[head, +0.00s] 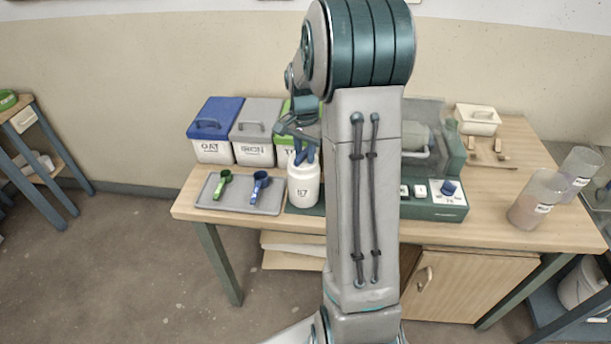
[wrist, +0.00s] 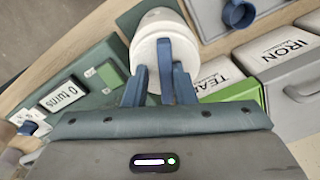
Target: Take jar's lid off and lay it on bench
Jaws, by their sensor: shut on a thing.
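My gripper (head: 304,154) is above the jar. Its blue fingers (wrist: 160,72) are on either side of the lid's grip, shut on it. The lid appears to sit on the jar; I see no clear gap. My arm hides part of the bench behind.
A grey tray (head: 211,206) with green and blue scoops lies left of the jar. Lidded bins, blue (head: 214,128), grey (head: 256,130) and green, stand behind. A green machine (head: 440,207) is close on the right. Clear beakers (head: 535,200) stand farther right, with bare bench between.

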